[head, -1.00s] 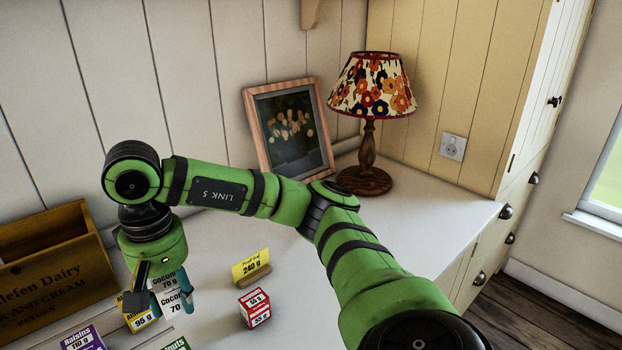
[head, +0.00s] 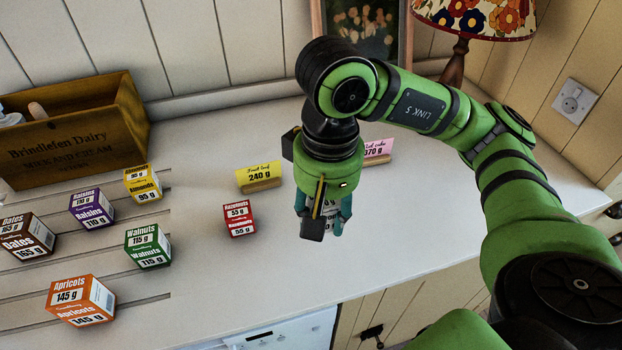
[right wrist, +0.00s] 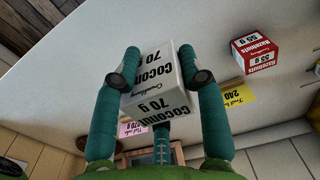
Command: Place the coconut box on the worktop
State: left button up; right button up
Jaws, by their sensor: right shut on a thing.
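The white coconut box (right wrist: 152,82), marked 70 g, sits between the teal fingers of my right gripper (right wrist: 160,65) in the right wrist view. That gripper is shut on it. In the head view my right gripper (head: 323,214) points down over the worktop (head: 245,275), right of the hazelnuts box, and hides most of the coconut box. I cannot tell whether the box touches the worktop. My left gripper is not in view.
The red hazelnuts box (head: 239,220) and yellow 240 g card (head: 259,177) stand left of my gripper. A pink card (head: 378,149) is behind it. Several ingredient boxes, including walnuts (head: 148,246), and a wooden crate (head: 75,140) are further left. Bare worktop lies in front.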

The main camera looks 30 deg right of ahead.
jog(key=p, duration=0.2)
send_over(296, 216)
jog(key=f, duration=0.6)
jog(key=shift+s+d, duration=0.1)
jog(key=shift+s, duration=0.1)
jog(key=shift+w+f, duration=0.15)
jog(key=shift+w, duration=0.05)
notch_tip(296, 216, down, 4)
jog(key=shift+r+p, duration=0.1)
jog(key=shift+p, duration=0.5)
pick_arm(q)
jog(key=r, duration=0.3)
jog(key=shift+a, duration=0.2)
pick_arm(e)
jog(key=shift+f+b, duration=0.3)
jog(key=shift+b, duration=0.05)
jog(key=o, duration=1.2)
jog(key=shift+c, duration=0.2)
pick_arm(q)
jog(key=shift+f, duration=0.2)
pick_arm(e)
jog(key=shift+r, duration=0.1)
